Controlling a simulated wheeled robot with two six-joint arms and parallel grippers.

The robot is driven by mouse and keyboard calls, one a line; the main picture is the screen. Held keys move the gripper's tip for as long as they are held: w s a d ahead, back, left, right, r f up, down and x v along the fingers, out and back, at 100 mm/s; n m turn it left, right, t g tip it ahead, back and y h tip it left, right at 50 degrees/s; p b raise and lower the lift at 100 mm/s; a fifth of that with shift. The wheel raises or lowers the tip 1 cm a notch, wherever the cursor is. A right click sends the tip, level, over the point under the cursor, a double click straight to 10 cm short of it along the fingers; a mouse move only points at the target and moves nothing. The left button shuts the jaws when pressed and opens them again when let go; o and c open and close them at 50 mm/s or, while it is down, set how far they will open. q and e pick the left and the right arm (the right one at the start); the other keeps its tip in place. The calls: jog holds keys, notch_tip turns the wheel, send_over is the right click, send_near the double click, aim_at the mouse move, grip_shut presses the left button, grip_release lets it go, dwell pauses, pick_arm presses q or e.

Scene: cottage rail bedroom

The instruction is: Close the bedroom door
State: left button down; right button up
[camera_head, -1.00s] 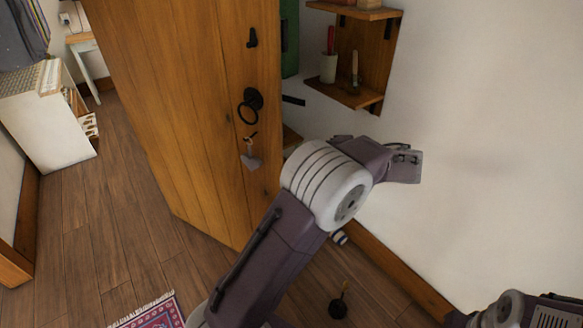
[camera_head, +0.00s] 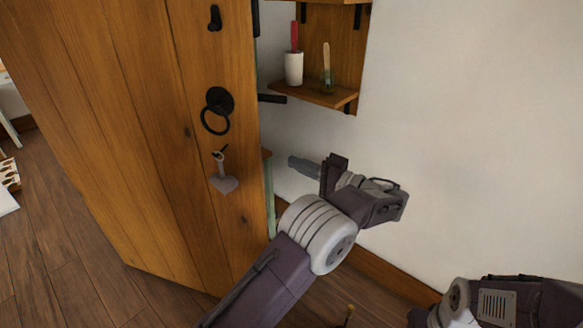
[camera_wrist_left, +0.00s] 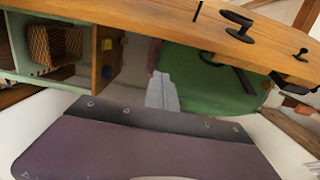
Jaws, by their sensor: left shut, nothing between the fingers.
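The wooden plank bedroom door (camera_head: 150,130) stands open and fills the left of the head view. Its black ring handle (camera_head: 215,112) and a hanging key tag (camera_head: 223,180) are near its right edge. The door also crosses the top of the left wrist view (camera_wrist_left: 150,22). My left gripper (camera_head: 293,162) is shut and empty, pointing left just beyond the door's right edge, in the space between door and white wall. In the left wrist view its closed fingers (camera_wrist_left: 162,93) show below the door, with a visible gap. My right arm is at the lower right; its gripper is out of frame.
A wooden wall shelf (camera_head: 312,94) with a white cup (camera_head: 294,68) hangs above my left gripper. The wrist view shows a green hanging item (camera_wrist_left: 210,85) behind the door and a pale green cabinet holding a basket (camera_wrist_left: 55,42). Open wooden floor lies at left.

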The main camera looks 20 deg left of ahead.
pick_arm(q)
jog(key=s+a+b, duration=0.1)
jog(key=a+b, duration=0.2)
jog(key=a, duration=0.3)
jog(key=shift+s+a, duration=0.3)
jog(key=shift+s, duration=0.1)
jog(key=shift+f, duration=0.1)
